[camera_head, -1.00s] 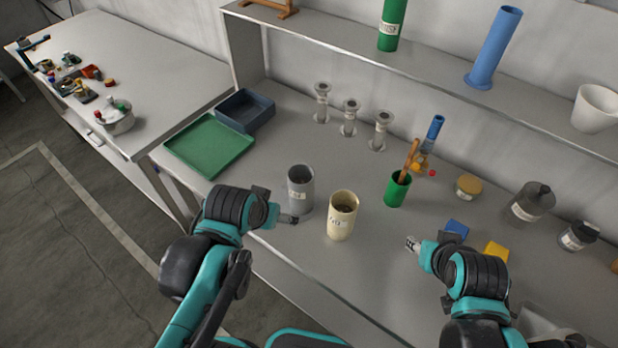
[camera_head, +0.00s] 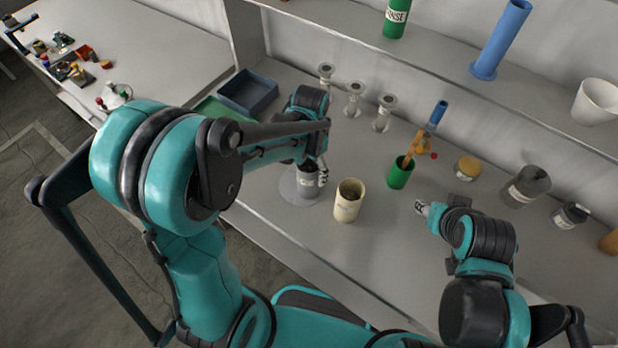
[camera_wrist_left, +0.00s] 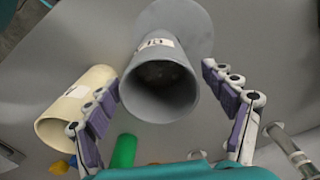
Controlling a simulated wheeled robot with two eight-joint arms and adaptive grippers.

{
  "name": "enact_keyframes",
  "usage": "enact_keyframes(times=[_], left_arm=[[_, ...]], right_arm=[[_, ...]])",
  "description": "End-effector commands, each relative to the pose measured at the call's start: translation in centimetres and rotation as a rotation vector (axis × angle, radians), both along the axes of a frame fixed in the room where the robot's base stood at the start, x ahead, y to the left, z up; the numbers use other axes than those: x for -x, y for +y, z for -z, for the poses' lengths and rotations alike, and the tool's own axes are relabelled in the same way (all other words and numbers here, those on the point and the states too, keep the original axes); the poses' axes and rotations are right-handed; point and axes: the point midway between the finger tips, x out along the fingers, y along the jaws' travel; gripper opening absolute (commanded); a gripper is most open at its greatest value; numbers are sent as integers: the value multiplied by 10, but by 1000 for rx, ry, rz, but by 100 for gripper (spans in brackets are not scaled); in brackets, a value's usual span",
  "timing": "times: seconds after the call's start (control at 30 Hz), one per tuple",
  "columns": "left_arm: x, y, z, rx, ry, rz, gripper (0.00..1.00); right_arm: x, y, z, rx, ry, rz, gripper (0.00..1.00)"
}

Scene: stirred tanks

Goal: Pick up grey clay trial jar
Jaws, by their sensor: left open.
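The grey clay trial jar (camera_head: 304,184) stands upright on the bench, partly hidden by my left gripper and arm. My left gripper (camera_head: 322,172) is at the jar's rim, coming down from above. In the left wrist view the jar (camera_wrist_left: 162,88) is in the middle with its mouth toward the camera and a white label on its side. The fingers of my left gripper (camera_wrist_left: 170,110) are open, one to each side of the jar, with gaps visible. My right gripper (camera_head: 421,208) is over the bench to the right; its jaws are too small to judge.
A cream jar (camera_head: 348,203) stands close to the right of the grey jar and also shows in the left wrist view (camera_wrist_left: 75,110). A green cup (camera_head: 400,174) stands beyond it. Several small grey stands (camera_head: 353,100) are behind my left gripper. A blue tray (camera_head: 248,92) is at the back left.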

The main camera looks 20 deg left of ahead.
Motion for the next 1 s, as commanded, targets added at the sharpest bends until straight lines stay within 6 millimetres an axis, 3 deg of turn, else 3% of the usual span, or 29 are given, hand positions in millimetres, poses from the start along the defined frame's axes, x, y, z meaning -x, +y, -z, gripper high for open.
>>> enact_keyframes(times=[0.3, 0.6, 0.67, 0.8, 1.0], left_arm=[[3, 2, 47, 0, -1, -1, 83], [3, 2, 52, 0, -1, -2, 83], [3, 2, 52, 0, -1, -2, 73], [3, 2, 52, 0, -1, -2, 36], [3, 2, 52, 0, -1, -2, 34]], right_arm=[[0, 0, 16, 0, 0, 0, 40], [0, 0, 16, 0, 0, 0, 40], [0, 0, 16, 0, 0, 0, 40], [0, 0, 16, 0, 0, 0, 40], [0, 0, 16, 0, 0, 0, 40]])
